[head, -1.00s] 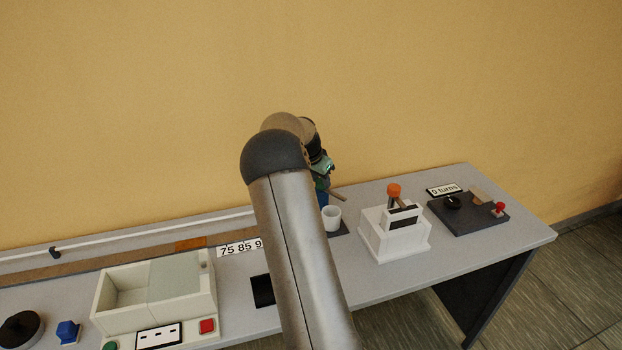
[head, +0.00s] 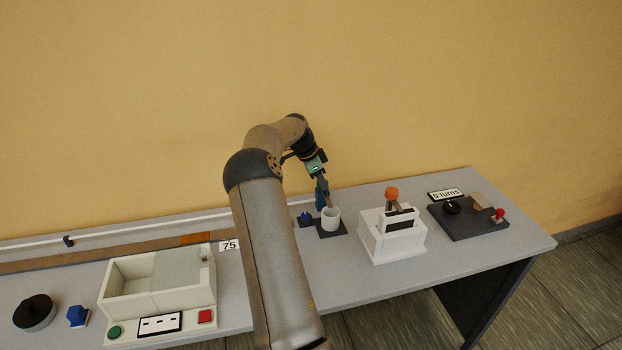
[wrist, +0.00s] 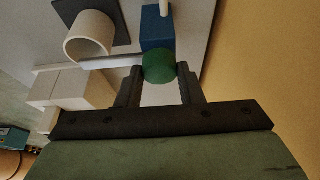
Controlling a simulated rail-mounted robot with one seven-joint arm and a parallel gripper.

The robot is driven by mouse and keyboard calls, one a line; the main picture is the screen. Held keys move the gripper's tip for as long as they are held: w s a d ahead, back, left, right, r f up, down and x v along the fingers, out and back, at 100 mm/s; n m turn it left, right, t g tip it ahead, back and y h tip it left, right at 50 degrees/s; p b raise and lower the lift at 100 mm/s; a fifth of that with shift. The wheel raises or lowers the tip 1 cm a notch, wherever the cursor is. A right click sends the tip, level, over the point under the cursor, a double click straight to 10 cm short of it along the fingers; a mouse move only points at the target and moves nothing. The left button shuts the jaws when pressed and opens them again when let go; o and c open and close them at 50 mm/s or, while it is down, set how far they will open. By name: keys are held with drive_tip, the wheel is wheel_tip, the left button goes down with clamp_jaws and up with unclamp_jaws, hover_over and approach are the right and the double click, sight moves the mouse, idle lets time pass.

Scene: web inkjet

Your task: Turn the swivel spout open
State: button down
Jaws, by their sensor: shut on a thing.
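In the wrist view a green round knob (wrist: 160,66) sits between the fingertips of my gripper (wrist: 160,76), which is shut on it. A pale rod-like spout (wrist: 112,61) runs left from beside the knob to the white cup's rim. A blue block (wrist: 155,30) stands just beyond the knob. The white cup (wrist: 84,42) stands upright on a dark pad (wrist: 122,14). In the head view my gripper (head: 317,170) is just above the blue body (head: 322,194). The tan spout (head: 329,201) points down over the cup (head: 330,217). The knob cannot be made out there.
A white box with an orange-topped lever (head: 392,240) stands right of the cup. A dark panel with a crank and red knob (head: 470,217) lies further right. A small blue part (head: 305,216) sits left of the cup. A cream bin (head: 155,290) stands at the left.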

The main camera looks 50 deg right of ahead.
idle(0.3)
drive_tip(key=c, duration=1)
unclamp_jaws()
drive_tip(key=v, duration=1.7)
drive_tip(key=shift+r+b, duration=0.25)
drive_tip(key=shift+b, duration=0.1)
